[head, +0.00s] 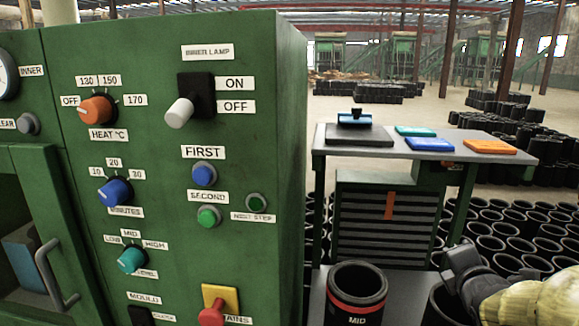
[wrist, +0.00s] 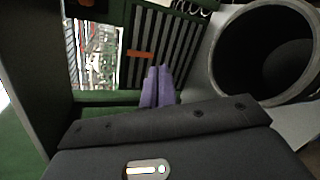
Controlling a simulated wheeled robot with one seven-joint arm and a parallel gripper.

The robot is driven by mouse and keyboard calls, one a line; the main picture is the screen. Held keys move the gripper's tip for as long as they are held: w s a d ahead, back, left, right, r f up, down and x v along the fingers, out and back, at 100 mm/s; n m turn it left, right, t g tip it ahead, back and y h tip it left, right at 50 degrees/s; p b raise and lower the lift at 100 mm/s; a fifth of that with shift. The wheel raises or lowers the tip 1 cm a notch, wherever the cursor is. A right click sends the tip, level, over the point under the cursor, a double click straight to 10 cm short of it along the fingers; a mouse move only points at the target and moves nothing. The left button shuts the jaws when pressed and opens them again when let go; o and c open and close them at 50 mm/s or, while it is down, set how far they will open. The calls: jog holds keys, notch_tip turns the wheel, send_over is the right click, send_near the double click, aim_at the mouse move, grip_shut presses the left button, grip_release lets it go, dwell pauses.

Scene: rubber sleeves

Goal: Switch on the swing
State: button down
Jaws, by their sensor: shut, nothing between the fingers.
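The green control cabinet (head: 265,150) fills the left of the head view. No label reading "swing" is legible. The lever by the "INNER LAMP" label (head: 180,112) points down to OFF. A red MAINS handle (head: 212,312) sits on a yellow plate, partly cut off. My gripper (head: 460,265) is right of the cabinet, well apart from it. In the wrist view its purple fingers (wrist: 158,88) are shut and empty.
A black sleeve marked MID (head: 357,293) stands between the cabinet and my gripper. Orange, blue and teal knobs line the panel's left side. A grey table (head: 325,155) with coloured flat pieces stands behind. Many black sleeves cover the floor at right.

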jog(key=s+a+f+m+g+y, duration=0.2)
jog(key=s+a+f+m+g, duration=0.45)
jog(key=a+f+m, duration=0.3)
jog(key=s+a+f+m+g+y, duration=0.2)
jog(key=s+a+f+m+g, duration=0.4)
jog(key=a+f+m, duration=0.4)
notch_tip(320, 180, up, 15)
jog(key=d+m+t+p, duration=0.1)
jog(key=p, duration=1.3)
jog(key=shift+s+d+p, duration=0.2)
jog(key=shift+s+p, duration=0.1)
jog(key=shift+p, duration=0.05)
jog(key=shift+w+f, duration=0.1)
jog(key=shift+s+a, duration=0.1)
jog(key=shift+s, duration=0.1)
jog(key=shift+w, duration=0.1)
